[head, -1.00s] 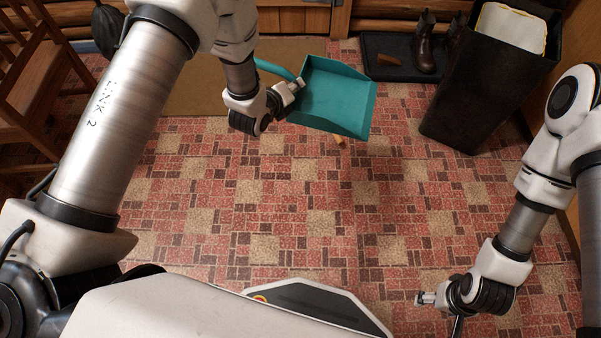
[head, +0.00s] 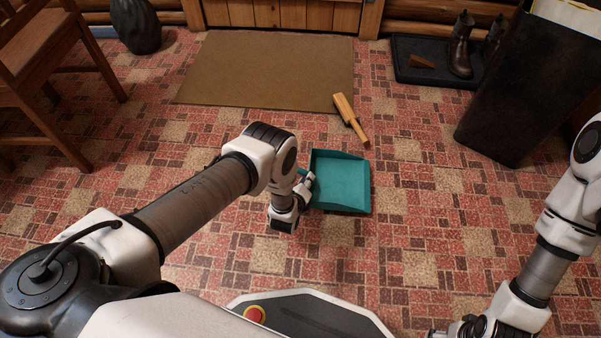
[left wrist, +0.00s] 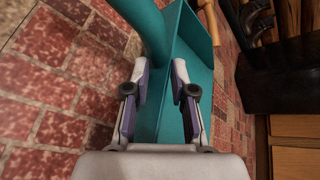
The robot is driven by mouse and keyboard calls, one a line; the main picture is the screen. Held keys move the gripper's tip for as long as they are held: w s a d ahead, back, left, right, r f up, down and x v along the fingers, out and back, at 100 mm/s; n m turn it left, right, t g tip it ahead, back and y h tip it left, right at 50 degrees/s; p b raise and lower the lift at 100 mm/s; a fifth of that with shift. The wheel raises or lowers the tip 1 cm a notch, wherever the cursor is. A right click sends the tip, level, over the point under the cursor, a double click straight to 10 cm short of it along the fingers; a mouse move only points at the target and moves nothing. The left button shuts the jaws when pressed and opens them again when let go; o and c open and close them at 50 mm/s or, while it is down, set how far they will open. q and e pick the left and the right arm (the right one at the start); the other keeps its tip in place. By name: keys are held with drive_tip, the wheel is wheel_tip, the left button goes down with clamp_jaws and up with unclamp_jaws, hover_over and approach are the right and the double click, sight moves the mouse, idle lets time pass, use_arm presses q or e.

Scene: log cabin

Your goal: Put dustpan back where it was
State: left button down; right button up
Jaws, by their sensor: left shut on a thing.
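The teal dustpan (head: 340,182) is in the middle of the head view, over the patterned floor; I cannot tell whether it touches the floor. My left gripper (head: 308,181) is shut on it at its left side, and my wrist partly hides its handle. In the left wrist view, the dustpan's teal pan (left wrist: 197,45) and thick curved handle lie at and beyond the left fingers (left wrist: 162,82). My right gripper (head: 438,333) is at the bottom edge of the head view, cut off, away from the dustpan; its jaws are unclear.
A wooden-handled brush (head: 350,118) lies on the floor just beyond the dustpan. Behind it are a brown doormat (head: 265,70) and a door. A boot tray (head: 420,72) with boots and a dark bin (head: 515,90) stand right. A wooden chair (head: 45,70) stands left. Floor between is clear.

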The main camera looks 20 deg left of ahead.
use_arm(q)
drive_tip(key=w+a+b, duration=0.1)
drive_tip(key=w+a, duration=0.1)
drive_tip(key=w+a+b, duration=0.1)
drive_tip(key=w+a, duration=0.1)
drive_tip(key=w+a+f+b, duration=0.1)
drive_tip(key=w+a, duration=0.1)
drive_tip(key=a, duration=0.1)
drive_tip(key=shift+a+f, duration=0.1)
wheel_tip(320, 180, down, 4)
drive_tip(key=b, duration=0.3)
drive_tip(key=shift+a+r+b, duration=0.1)
drive_tip(key=shift+r+b, duration=0.1)
drive_tip(key=shift+b, duration=0.1)
drive_tip(key=shift+r, duration=0.2)
drive_tip(key=shift+f, duration=0.15)
drive_tip(key=c, duration=0.9)
unclamp_jaws()
drive_tip(key=shift+c, duration=0.2)
